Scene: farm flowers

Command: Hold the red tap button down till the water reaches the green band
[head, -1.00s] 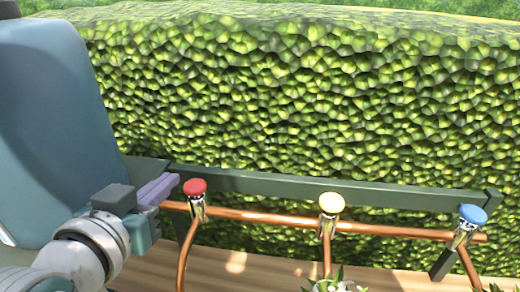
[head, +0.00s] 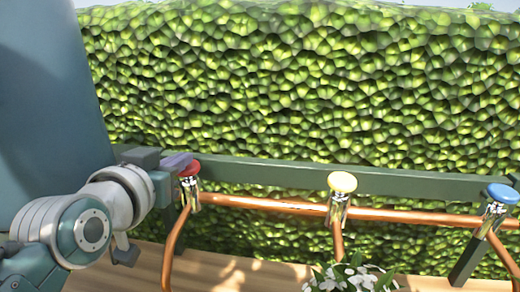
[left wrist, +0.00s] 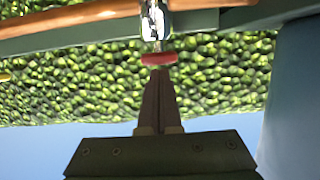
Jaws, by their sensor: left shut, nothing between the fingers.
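The red tap button (head: 188,169) tops the left tap on a copper pipe; it also shows in the left wrist view (left wrist: 159,58). My left gripper (head: 181,160) is shut and empty, its purple fingers overlapping the top of the red button. In the left wrist view my left fingertips (left wrist: 159,71) meet the button's edge. I cannot tell whether the button is pressed down. No water, vessel or green band shows in these views. My right gripper is not in view.
A tap with a yellow button (head: 342,182) and one with a blue button (head: 501,193) stand to the right on the copper pipe (head: 270,206). A dark green rail (head: 270,173) runs behind, before a hedge (head: 300,90). White flowers (head: 352,279) stand at the bottom.

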